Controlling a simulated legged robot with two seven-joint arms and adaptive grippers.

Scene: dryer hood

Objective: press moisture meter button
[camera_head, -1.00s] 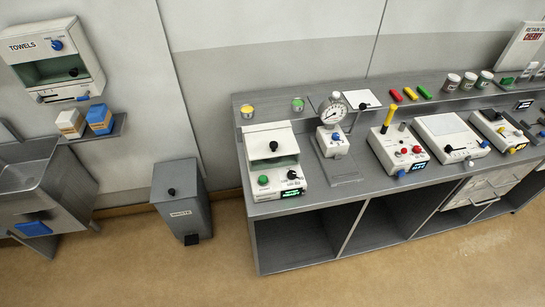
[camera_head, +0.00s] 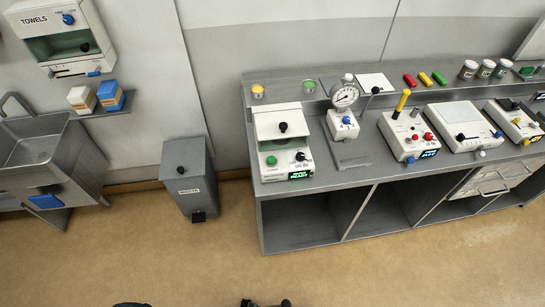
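Several white instruments stand on the grey bench (camera_head: 300,200); their labels are too small to read, so I cannot tell which is the moisture meter. The leftmost instrument (camera_head: 270,172) has a black-knobbed lid, a green button (camera_head: 271,160), a black control and a lit green display (camera_head: 300,175). Another instrument (camera_head: 397,127) has a yellow upright stick, red buttons (camera_head: 428,136) and a blue knob (camera_head: 410,160). Dark tips at the bottom edge look like my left gripper (camera_head: 131,304) and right gripper (camera_head: 266,302). They are far from the bench instruments and mostly cut off.
A dial gauge stand (camera_head: 344,95) sits between those two instruments. A grey waste bin (camera_head: 190,180) stands left of the bench. A sink (camera_head: 40,150) and towel dispenser (camera_head: 60,35) are at the left. The tan floor (camera_head: 380,270) in front is clear.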

